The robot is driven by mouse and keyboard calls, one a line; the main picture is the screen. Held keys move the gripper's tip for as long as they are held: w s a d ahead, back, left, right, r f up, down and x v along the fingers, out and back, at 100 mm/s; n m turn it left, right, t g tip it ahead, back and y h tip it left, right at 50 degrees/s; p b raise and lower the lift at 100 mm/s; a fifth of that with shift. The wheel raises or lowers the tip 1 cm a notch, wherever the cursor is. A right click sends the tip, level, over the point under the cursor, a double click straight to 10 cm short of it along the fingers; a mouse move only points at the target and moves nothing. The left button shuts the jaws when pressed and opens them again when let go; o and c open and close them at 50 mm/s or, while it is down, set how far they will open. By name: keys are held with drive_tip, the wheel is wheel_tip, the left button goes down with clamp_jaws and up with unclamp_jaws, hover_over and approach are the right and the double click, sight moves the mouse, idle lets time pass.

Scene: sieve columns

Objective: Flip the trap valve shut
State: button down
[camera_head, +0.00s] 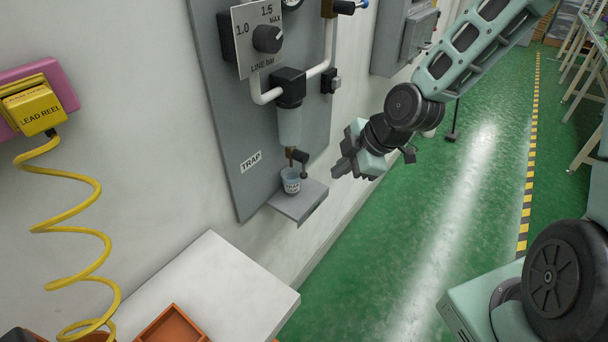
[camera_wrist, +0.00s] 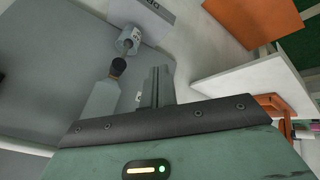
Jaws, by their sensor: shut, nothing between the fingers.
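The trap (camera_head: 289,122) is a translucent grey bowl under a black block on the grey wall panel. At its bottom, a small brown drain spout carries the trap valve, whose dark lever (camera_head: 301,156) sticks out to the right. A small cup (camera_head: 291,181) stands below the spout. My gripper (camera_head: 341,167) is shut and empty, right of the valve and apart from it. In the wrist view its fingers (camera_wrist: 157,84) are together, beside the bowl (camera_wrist: 102,98), with the cup (camera_wrist: 129,41) beyond. Whether the valve is open is not clear.
The cup rests on a small grey shelf (camera_head: 302,204) fixed to the panel. A dial (camera_head: 267,39) and pipes sit above. A white table (camera_head: 225,282) with an orange tray (camera_head: 172,326) is lower left.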

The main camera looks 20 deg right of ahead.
sight(304, 168)
drive_tip(key=shift+w+d+n+t, duration=0.3)
drive_tip(key=shift+w+d+t, duration=0.15)
drive_tip(key=shift+w, duration=0.25)
drive_tip(key=shift+f, duration=0.1)
drive_tip(key=w+a+f+p, duration=0.2)
drive_tip(key=w+a+f, duration=0.2)
drive_tip(key=w+f, duration=0.3)
drive_tip(key=shift+w+f+p, duration=0.4)
drive_tip(key=shift+w, duration=0.35)
